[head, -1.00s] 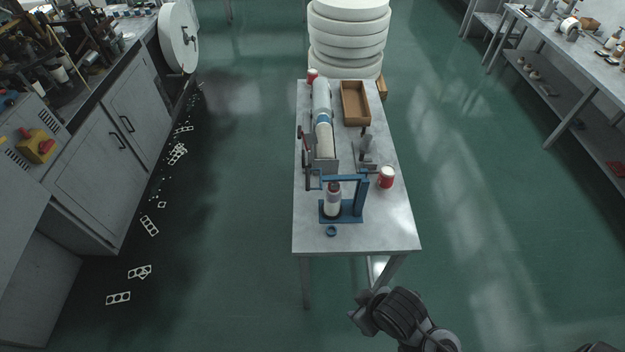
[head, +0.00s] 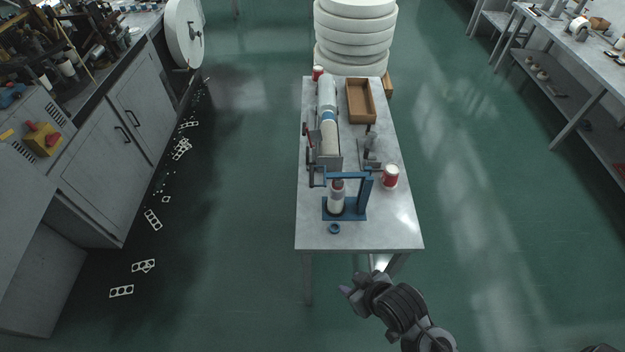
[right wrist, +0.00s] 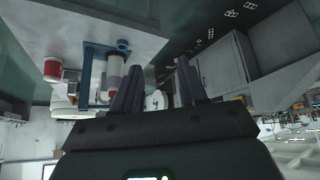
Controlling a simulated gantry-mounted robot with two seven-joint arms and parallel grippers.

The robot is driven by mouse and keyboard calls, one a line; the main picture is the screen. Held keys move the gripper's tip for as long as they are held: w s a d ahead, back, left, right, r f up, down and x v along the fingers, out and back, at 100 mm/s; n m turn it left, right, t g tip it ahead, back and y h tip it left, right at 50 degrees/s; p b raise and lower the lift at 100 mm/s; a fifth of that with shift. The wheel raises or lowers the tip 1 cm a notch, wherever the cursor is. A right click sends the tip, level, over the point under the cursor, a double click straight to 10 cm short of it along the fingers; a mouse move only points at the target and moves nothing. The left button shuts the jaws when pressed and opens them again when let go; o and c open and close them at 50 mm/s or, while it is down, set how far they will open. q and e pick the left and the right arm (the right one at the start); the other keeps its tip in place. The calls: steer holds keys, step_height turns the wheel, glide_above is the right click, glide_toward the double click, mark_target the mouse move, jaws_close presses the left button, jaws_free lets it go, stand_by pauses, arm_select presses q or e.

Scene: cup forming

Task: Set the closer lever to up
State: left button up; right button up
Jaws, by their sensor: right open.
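The closer is a blue stand (head: 345,205) near the front end of the grey table, with an upright post on its right. Its blue lever (head: 345,176) lies about level across the top, over a white bottle-shaped piece (head: 336,198) with a dark red top. In the right wrist view the blue stand (right wrist: 87,75) appears upside down, left of the fingers. My right gripper (head: 343,289) is in front of the table's near edge, apart from the closer. In the right wrist view its two dark fingers (right wrist: 158,88) are spread with nothing between them. My left gripper is not in view.
On the table (head: 400,235) are a blue ring (head: 334,228), a red and white can (head: 390,176), a long roller device (head: 328,120) and a brown tray (head: 360,101). The floor around the table is clear; scraps lie near the left cabinets.

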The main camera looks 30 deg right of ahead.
steer(key=w+d+f+m+t+h+b, duration=0.45)
steer(key=w+f+b, duration=0.25)
steer(key=w, duration=0.4)
steer(key=m+t+h+b, duration=0.4)
steer(key=m+h+b, duration=0.15)
steer(key=b, duration=0.95)
glide_toward(311, 179)
steer(key=shift+n, duration=0.3)
steer(key=x, duration=1)
steer(key=shift+d+f, duration=0.1)
steer(key=shift+f, duration=0.25)
jaws_close()
